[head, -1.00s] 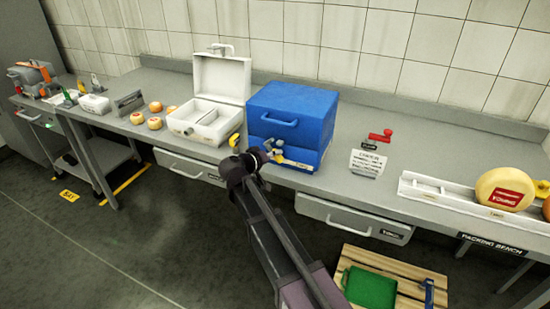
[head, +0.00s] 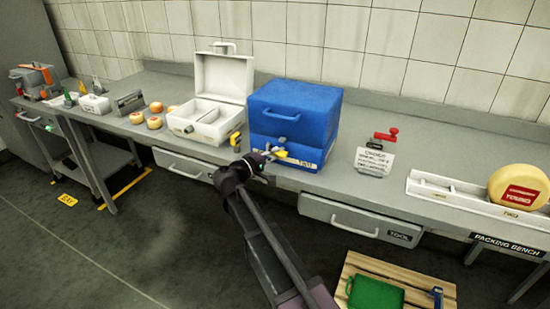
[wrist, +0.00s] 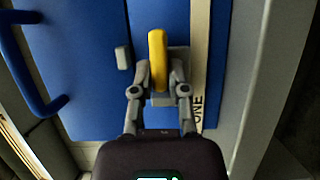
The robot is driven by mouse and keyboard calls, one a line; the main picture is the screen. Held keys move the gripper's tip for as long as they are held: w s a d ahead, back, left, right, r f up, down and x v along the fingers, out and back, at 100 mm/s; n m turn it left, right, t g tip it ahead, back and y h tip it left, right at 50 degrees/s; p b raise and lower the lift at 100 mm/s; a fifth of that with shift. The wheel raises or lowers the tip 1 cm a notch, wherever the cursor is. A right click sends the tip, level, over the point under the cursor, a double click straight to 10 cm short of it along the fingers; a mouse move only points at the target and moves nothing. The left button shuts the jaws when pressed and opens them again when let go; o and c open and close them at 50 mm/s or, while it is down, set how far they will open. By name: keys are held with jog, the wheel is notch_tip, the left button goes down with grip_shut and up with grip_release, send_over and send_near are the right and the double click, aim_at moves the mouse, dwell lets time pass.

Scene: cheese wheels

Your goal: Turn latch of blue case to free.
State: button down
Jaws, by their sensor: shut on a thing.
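The blue case (head: 292,108) stands on the bench with its lid down and a blue handle (wrist: 38,100) on its front. Its yellow latch (wrist: 157,55) sits on a grey mount on the front. In the wrist view the latch lies roughly parallel to the pale label strip (wrist: 198,70). A small grey catch (wrist: 123,58) sits beside it on the handle side, apart from it. My gripper (wrist: 160,82) has one finger on each side of the latch and is shut on it. In the head view my gripper (head: 268,156) is at the case's lower front.
A notice card (head: 374,160) and a red-handled item (head: 386,136) are to the right. Bench between the blue case and the card is clear. Drawers (head: 355,218) lie below.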

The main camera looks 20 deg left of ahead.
dwell(0.4)
jog(key=c, duration=0.6)
grip_release()
jog(key=shift+c, duration=0.2)
jog(key=shift+s, duration=0.1)
jog(key=v, duration=1.1)
jog(key=shift+s+a, duration=0.2)
jog(key=shift+s, duration=0.15)
